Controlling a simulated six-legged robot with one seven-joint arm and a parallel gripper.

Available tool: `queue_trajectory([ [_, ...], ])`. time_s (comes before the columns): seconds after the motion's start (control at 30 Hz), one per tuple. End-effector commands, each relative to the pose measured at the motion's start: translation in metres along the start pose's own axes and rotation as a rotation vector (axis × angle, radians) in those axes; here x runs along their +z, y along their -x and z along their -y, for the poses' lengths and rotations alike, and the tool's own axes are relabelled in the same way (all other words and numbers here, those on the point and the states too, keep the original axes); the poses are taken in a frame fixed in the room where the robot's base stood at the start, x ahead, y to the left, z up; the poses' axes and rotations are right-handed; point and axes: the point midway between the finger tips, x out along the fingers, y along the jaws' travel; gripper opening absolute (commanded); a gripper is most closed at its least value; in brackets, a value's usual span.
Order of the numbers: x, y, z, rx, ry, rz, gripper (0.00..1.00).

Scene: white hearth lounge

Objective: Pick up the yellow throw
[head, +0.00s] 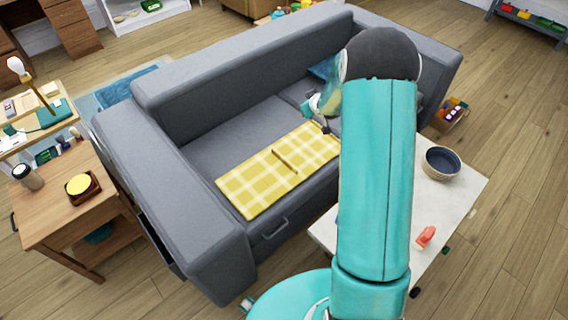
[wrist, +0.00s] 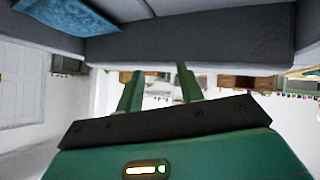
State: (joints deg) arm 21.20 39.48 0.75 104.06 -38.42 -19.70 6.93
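The yellow throw (head: 250,185) is a flat checked cloth with white lines, lying on the seat of the grey sofa (head: 225,135). A thin brown bar (head: 284,160) lies across its middle. The throw's right end is partly hidden behind my arm. My gripper (head: 322,124) is above the sofa seat, close to the throw's far right end in the picture, and looks apart from it. In the wrist view my gripper (wrist: 158,75) shows two green fingers spread apart with nothing between them. The throw is not seen in the wrist view.
A blue cushion (head: 324,68) lies at the sofa's far end and also shows in the wrist view (wrist: 68,14). A white table with a dark bowl (head: 443,162) and a red item (head: 426,236) stands at right. A wooden side table (head: 60,205) stands at left.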

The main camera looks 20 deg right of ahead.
Motion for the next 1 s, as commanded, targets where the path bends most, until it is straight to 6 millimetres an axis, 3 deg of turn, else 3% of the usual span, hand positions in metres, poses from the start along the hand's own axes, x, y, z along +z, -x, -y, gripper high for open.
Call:
queue_trajectory([
  [0.03, 0.021, -0.019, 0.0, -0.019, -0.002, -0.01, 0.37],
  [0.1, 0.043, -0.041, 0.003, -0.047, 0.0, -0.038, 0.37],
  [0.3, 0.114, -0.094, 0.021, -0.138, -0.011, -0.118, 0.37],
  [0.5, 0.195, -0.128, 0.054, -0.24, -0.049, -0.204, 0.37],
  [0.63, 0.243, -0.138, 0.078, -0.302, -0.081, -0.259, 0.37],
  [0.8, 0.275, -0.14, 0.098, -0.349, -0.109, -0.304, 0.37],
  [1.0, 0.274, -0.154, 0.106, -0.357, -0.111, -0.314, 0.37],
])
